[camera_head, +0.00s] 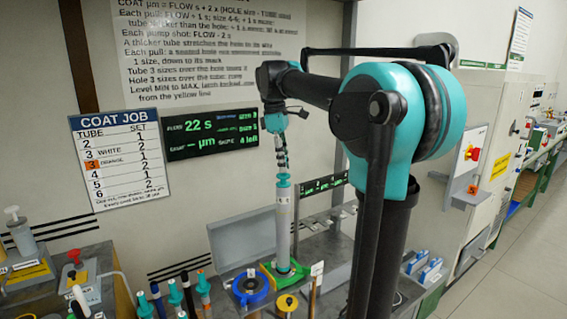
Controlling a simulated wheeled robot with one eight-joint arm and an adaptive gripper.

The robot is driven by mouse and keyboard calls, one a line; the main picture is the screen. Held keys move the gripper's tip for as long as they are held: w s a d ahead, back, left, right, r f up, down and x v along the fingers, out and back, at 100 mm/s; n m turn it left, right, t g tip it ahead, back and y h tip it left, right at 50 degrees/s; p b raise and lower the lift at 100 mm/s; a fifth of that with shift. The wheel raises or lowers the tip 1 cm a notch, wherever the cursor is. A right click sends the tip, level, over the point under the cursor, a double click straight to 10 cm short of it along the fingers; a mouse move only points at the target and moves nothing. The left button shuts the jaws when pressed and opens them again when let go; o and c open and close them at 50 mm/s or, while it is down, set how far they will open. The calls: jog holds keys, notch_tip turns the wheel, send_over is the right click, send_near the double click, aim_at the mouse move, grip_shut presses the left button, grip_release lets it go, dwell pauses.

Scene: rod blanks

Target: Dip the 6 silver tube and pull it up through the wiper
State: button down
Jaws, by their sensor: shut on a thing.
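A long silver tube (283,228) with a teal top end hangs upright below my arm. My gripper (282,174) is small in the picture and closed around the tube's teal top end. The tube's lower end meets a green ring fixture (286,275) on the bench. I cannot tell how far the tube reaches into it, and any number on the tube is too small to read. A blue ring fixture (250,287) with a numbered tag sits just left of the green one.
Several teal-topped rods (189,293) stand at the front left, near a red-knobbed device (75,268). A yellow round part (287,303) lies in front. A COAT JOB board (120,157) and a dark display (212,135) are behind. My arm hides part of the right bench.

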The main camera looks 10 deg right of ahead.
aim_at(284, 175)
jog(key=shift+f, duration=2)
jog(key=shift+f, duration=4.2)
jog(key=shift+f, duration=4.95)
jog(key=shift+f, duration=4.3)
